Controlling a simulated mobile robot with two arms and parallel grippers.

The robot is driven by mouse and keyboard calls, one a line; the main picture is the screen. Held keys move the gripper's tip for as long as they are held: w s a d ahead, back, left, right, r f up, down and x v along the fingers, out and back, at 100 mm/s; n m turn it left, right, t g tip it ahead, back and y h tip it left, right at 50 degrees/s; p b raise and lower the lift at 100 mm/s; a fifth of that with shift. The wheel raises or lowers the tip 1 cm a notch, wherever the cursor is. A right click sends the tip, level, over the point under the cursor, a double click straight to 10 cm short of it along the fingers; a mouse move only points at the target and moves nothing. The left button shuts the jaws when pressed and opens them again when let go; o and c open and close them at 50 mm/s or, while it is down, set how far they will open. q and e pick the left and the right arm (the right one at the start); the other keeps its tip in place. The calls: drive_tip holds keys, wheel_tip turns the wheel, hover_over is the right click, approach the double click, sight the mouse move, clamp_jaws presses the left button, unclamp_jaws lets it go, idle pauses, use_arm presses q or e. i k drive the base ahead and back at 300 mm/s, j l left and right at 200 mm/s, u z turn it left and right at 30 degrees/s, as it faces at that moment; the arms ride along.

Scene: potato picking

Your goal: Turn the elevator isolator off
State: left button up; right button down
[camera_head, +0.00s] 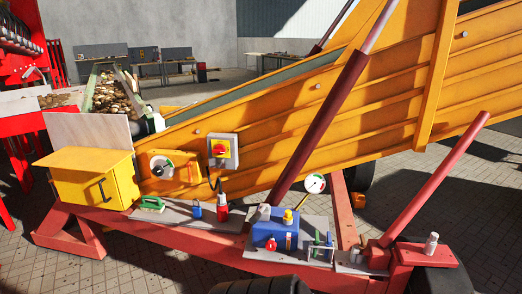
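A grey box with a yellow plate and a red rotary knob (220,150), which looks like the isolator, is mounted on the side of the orange elevator (300,125). The knob's exact setting is too small to read. Neither of my grippers shows in this view, and nothing covers the red knob.
A yellow cabinet (95,178) stands left of the panel on a red frame (165,228). Below the isolator, grey plates carry a green-handled tool (151,204), a padlock-like blue item (195,210), a red bottle (222,208) and a blue box (275,231). A slanted dark red cylinder (322,130) rises right of the isolator.

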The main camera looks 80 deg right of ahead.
sight(220, 149)
drive_tip(key=z, duration=2.4)
drive_tip(key=i+j, duration=0.15)
drive_tip(key=i, duration=0.25)
drive_tip(key=i+j, duration=0.15)
drive_tip(key=i, duration=0.3)
drive_tip(key=i+j, duration=0.1)
drive_tip(key=i, duration=0.3)
drive_tip(key=z, duration=0.05)
